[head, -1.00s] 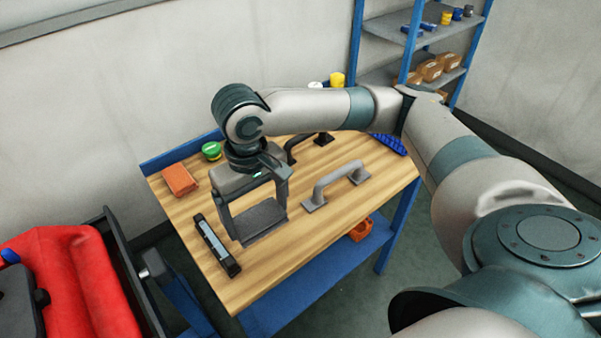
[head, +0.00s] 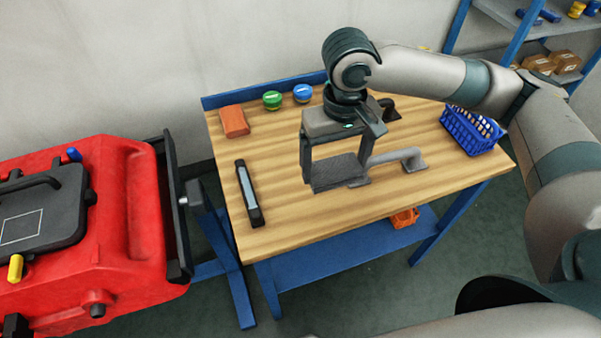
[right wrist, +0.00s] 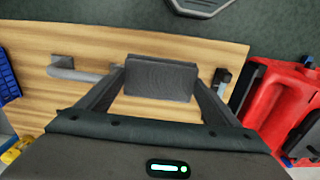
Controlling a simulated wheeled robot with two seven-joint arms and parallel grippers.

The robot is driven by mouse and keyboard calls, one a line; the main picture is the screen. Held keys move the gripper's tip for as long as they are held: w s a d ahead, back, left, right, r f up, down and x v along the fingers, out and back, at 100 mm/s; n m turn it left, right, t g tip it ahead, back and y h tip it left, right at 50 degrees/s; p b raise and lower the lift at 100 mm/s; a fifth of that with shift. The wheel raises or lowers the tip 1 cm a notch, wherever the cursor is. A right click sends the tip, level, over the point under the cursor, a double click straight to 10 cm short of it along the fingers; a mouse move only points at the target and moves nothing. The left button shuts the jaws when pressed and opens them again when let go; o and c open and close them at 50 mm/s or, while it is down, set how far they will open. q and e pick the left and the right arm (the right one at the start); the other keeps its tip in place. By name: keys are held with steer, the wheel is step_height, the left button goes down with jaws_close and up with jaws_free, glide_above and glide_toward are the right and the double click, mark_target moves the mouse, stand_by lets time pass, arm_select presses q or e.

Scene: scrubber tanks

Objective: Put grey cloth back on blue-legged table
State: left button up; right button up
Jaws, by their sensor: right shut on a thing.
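The grey cloth (head: 338,173) is a dark grey folded block between the fingertips of my right gripper (head: 335,168). The gripper is shut on it and points down over the wooden top of the blue-legged table (head: 290,214). In the right wrist view the cloth (right wrist: 160,78) spans the space between the two fingers. I cannot tell whether the cloth touches the tabletop or hangs just above it. My left gripper is not in view.
On the table are an orange block (head: 234,121), a green tin (head: 272,100), a blue tin (head: 303,93), a black level-like bar (head: 248,193), grey handles (head: 397,159) and a blue basket (head: 470,131). A red machine (head: 120,215) stands left. The table's front left is clear.

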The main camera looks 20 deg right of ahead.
steer(key=shift+n, duration=0.3)
steer(key=n, duration=0.4)
steer(key=shift+a+p, duration=0.1)
steer(key=shift+p, duration=0.2)
steer(key=n, duration=0.5)
steer(key=shift+a+f, duration=0.1)
steer(key=shift+f, duration=0.05)
steer(key=n, duration=0.3)
steer(key=shift+w+p, duration=0.1)
steer(key=shift+p, duration=0.25)
steer(key=n, duration=0.5)
steer(key=shift+a+f+n, duration=0.15)
steer(key=shift+n, duration=0.15)
steer(key=n+p, duration=0.1)
steer(key=n, duration=0.4)
steer(key=shift+a+f, duration=0.1)
steer(key=shift+a, duration=0.05)
steer(key=n, duration=0.3)
steer(key=shift+f, duration=0.1)
steer(key=n, duration=0.5)
steer(key=shift+a+f+p, duration=0.1)
steer(key=shift+a+p, duration=0.05)
steer(key=shift+p, duration=0.15)
steer(key=n, duration=0.5)
steer(key=shift+a+f, duration=0.1)
